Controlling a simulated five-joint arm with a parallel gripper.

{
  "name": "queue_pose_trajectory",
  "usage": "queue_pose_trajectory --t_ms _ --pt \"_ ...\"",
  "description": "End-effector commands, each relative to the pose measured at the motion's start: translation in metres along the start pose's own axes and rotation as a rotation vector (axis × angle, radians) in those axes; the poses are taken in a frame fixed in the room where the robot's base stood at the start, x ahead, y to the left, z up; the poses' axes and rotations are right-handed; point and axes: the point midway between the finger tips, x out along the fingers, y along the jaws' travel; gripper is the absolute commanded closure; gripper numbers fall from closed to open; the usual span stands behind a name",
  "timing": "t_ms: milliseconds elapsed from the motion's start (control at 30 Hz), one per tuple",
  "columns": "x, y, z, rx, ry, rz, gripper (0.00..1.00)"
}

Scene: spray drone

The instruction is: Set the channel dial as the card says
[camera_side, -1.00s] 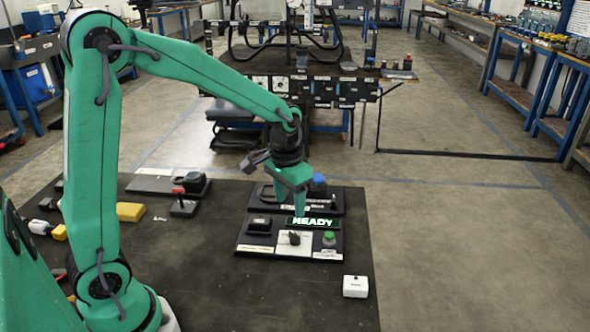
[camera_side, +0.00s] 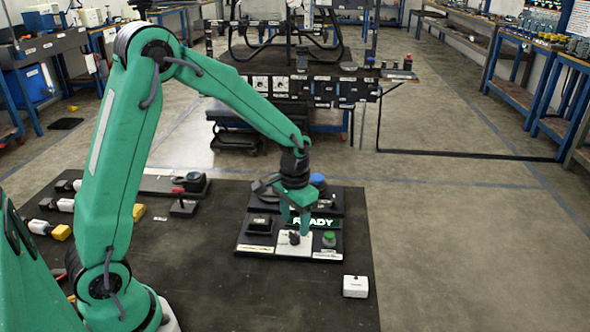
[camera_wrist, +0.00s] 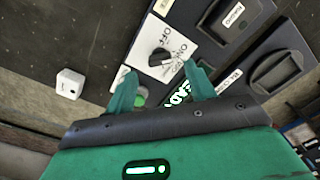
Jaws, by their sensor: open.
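The black dial knob (camera_side: 294,238) sits on a white plate (camera_side: 285,249) at the front of the dark panel. In the wrist view the knob (camera_wrist: 160,57) shows between and just beyond my fingertips, with OFF and ON printed near it. The knob's exact pointing is hard to tell. My gripper (camera_side: 296,226) is open and points down at the knob; I cannot tell whether the fingers touch it. In the wrist view my gripper's two green fingers (camera_wrist: 158,68) stand apart with nothing held. I cannot make out a separate instruction card.
A lit READY display (camera_side: 322,223) and a green button (camera_side: 329,238) are beside the dial. A black block (camera_side: 260,225) is at its left, and a blue knob (camera_side: 318,181) is behind. A small white box (camera_side: 355,286) stands front right. The mat's front middle is clear.

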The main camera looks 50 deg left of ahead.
Motion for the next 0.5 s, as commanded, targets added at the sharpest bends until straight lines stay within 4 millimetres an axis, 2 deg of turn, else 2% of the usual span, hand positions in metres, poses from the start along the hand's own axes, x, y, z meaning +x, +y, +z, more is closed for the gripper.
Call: queue_pose_trajectory --t_ms 200,500 --pt "0.027 0.000 0.001 0.000 -0.004 0.000 0.45" --pt "0.042 0.000 0.001 0.000 -0.001 0.000 0.45"
